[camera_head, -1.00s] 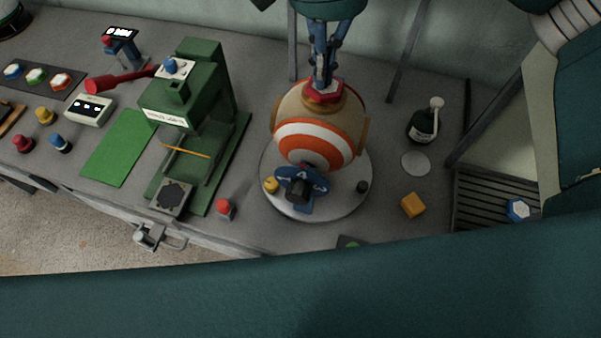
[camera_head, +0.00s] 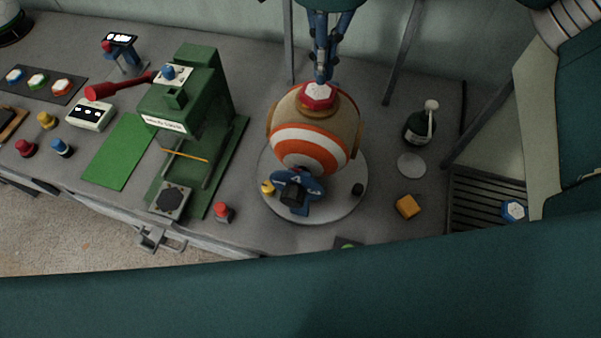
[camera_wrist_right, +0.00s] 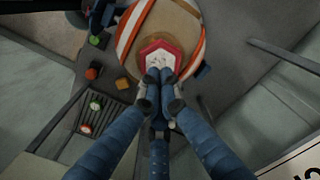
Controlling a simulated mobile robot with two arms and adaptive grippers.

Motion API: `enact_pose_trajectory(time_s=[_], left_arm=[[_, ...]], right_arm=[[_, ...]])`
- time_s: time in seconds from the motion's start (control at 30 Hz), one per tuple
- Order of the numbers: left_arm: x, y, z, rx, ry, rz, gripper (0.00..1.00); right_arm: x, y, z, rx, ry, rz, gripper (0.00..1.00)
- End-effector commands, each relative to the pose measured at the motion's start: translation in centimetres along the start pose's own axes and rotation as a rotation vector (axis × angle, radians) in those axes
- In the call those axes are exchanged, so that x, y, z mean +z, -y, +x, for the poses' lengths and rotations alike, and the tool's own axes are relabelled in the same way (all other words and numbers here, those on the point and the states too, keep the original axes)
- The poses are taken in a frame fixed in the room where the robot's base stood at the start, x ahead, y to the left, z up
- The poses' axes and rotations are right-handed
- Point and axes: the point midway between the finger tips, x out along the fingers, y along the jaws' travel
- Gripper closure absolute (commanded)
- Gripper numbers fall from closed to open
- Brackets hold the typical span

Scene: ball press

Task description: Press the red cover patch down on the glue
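The red cover patch (camera_head: 319,95), a hexagon with a white top, sits on the tan crown of the orange-and-white ball (camera_head: 305,148). It also shows in the right wrist view (camera_wrist_right: 160,56). The ball rests in a round grey turntable (camera_head: 345,205). My right gripper (camera_head: 323,78) is at the patch's far edge, its fingers together and nothing between them. In the right wrist view its fingertips (camera_wrist_right: 160,76) overlap the near edge of the patch. I cannot tell whether they touch it. Any glue under the patch is hidden. My left gripper is not in view.
A green press (camera_head: 190,105) with a red lever stands left of the ball. A dark pump bottle (camera_head: 420,124), a white disc (camera_head: 411,165) and an orange block (camera_head: 408,206) are on the right. A slatted tray (camera_head: 480,205) holds a blue-and-white hexagon (camera_head: 513,210).

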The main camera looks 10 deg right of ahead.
Motion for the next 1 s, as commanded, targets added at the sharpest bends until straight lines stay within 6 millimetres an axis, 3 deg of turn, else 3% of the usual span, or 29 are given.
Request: enact_pose_trajectory(time_s=[0.7,1.0], left_arm=[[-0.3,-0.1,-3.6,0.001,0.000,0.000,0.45],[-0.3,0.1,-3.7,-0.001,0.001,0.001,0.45]], right_arm=[[0.1,0.1,-6.1,-0.002,0.000,-0.003,1.00],[0.1,0.0,-6.4,-0.001,-0.001,-0.002,1.00]])
